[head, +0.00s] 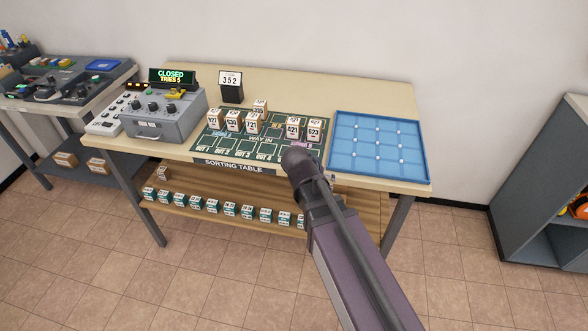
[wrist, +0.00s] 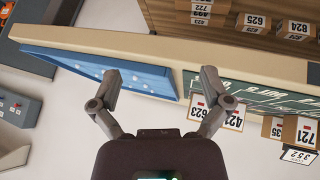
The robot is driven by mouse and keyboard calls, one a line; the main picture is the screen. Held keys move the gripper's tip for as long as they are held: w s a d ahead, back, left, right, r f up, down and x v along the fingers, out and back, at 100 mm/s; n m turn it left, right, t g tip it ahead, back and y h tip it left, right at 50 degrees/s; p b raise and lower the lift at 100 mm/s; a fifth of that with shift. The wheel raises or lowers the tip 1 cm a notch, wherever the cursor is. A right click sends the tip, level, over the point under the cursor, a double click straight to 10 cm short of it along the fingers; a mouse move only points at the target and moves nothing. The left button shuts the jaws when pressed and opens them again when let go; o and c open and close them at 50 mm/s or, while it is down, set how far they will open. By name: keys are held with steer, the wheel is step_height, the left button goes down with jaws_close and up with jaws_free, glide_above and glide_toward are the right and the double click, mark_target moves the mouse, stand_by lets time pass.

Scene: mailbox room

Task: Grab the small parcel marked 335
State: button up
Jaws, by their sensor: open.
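The small parcel marked 335 (head: 260,106) is a white and tan box in the back row on the green mat (head: 228,152) of the sorting table, behind parcels 721 (head: 252,122) and 421 (head: 292,127). In the wrist view, which looks upside down, a box showing "35" (wrist: 277,129) is at the right, partly hidden; it appears to be the same one. In the head view my arm's end hides the fingers.
Parcels 927 (head: 214,118), 530 (head: 233,120) and 623 (head: 314,129) stand near 335. A blue tray (head: 425,165) is at the right, a grey machine (head: 176,126) at the left. A 352 sign (head: 231,82) stands behind. Several boxes line the lower shelf (head: 345,221).

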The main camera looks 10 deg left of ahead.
steer(key=s+d+f+g+y, duration=0.1)
steer(key=s+d+g, duration=0.1)
steer(key=d, duration=0.3)
steer(key=s+d+f+n+g+y, duration=0.1)
steer(key=s+d+g, duration=0.1)
steer(key=s+d, duration=0.2)
steer(key=s+d+f+g+y, duration=0.1)
steer(key=s+d+y, duration=0.1)
steer(key=d, duration=0.6)
steer(key=shift+s+f+n+g, duration=0.25)
steer(key=shift+s+n+g, duration=0.05)
steer(key=shift+s+g, duration=0.1)
